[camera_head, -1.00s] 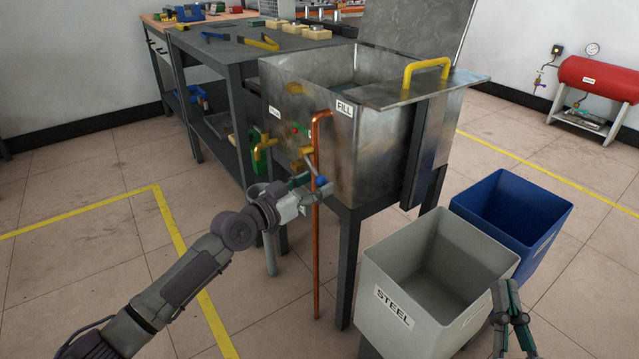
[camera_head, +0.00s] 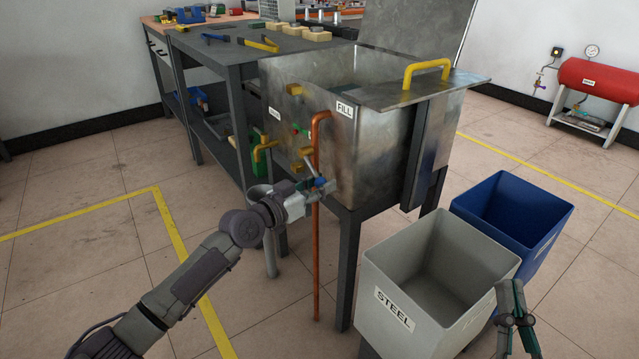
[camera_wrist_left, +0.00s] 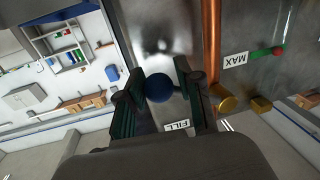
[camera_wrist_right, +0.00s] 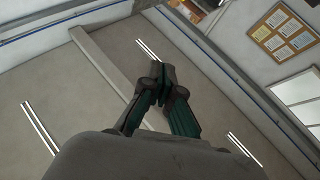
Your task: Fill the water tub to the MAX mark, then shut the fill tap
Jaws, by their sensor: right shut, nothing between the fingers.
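The steel water tub (camera_head: 340,160) stands on dark legs, with a FILL label (camera_head: 344,108) at its front corner and a copper pipe (camera_head: 316,220) in front. The blue knob (camera_wrist_left: 158,87) of the fill tap lies between the fingers of my left gripper (camera_wrist_left: 160,80), which look open around it; firm contact cannot be told. The left gripper (camera_head: 322,188) is beside the pipe in the head view. The MAX label (camera_wrist_left: 235,59) and a red pointer (camera_wrist_left: 277,51) show in the left wrist view. The water level is not clear. My right gripper (camera_wrist_right: 158,75) is shut and empty.
A grey STEEL bin (camera_head: 390,265) and a blue bin (camera_head: 515,220) stand right of the tub. A workbench (camera_head: 225,60) with tools is behind it. A yellow handle (camera_head: 427,68) is on the tub's side plate. Floor at left is clear.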

